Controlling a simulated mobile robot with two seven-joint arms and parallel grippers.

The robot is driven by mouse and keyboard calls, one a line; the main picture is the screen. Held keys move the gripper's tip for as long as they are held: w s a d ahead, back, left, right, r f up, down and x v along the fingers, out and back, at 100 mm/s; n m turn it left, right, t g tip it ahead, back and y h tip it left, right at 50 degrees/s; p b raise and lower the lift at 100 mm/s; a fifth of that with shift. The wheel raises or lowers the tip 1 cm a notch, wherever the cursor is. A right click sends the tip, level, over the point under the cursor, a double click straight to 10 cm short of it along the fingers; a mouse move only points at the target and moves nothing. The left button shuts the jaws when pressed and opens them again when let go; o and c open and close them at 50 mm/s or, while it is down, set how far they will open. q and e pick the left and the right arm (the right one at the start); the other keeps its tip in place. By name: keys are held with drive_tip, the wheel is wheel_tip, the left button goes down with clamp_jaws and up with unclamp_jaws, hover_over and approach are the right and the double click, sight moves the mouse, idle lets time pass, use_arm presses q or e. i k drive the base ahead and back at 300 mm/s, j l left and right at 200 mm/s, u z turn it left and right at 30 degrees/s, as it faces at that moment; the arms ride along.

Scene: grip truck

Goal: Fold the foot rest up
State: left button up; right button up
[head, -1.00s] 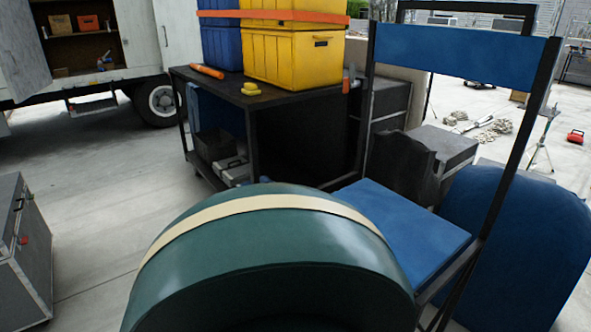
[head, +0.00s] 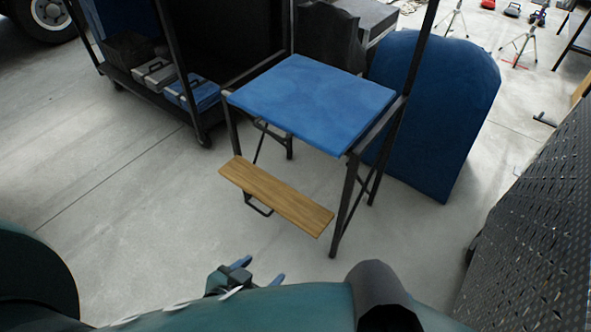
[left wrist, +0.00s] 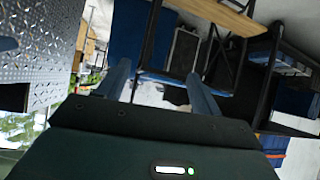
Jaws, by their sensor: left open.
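The foot rest (head: 277,197) is a wooden plank on the front of a tall folding chair with a blue seat (head: 312,100). It is folded down and lies roughly level, well below the seat. My left gripper (head: 260,270) is open and empty, in front of the foot rest and apart from it. In the left wrist view, the open fingers (left wrist: 160,87) point toward the chair, and the wooden foot rest (left wrist: 222,16) shows at the top. My right gripper is not in view.
A black cart (head: 172,115) with cases on its lower shelf stands left of the chair. A rounded blue panel (head: 440,105) stands behind it at right. A dark textured case (head: 535,235) is at the right edge. The floor left of the foot rest is clear.

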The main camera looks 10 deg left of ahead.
sight(312, 218)
drive_tip(key=k+u, duration=0.15)
drive_tip(key=u, duration=0.55)
drive_tip(key=i+z, duration=0.75)
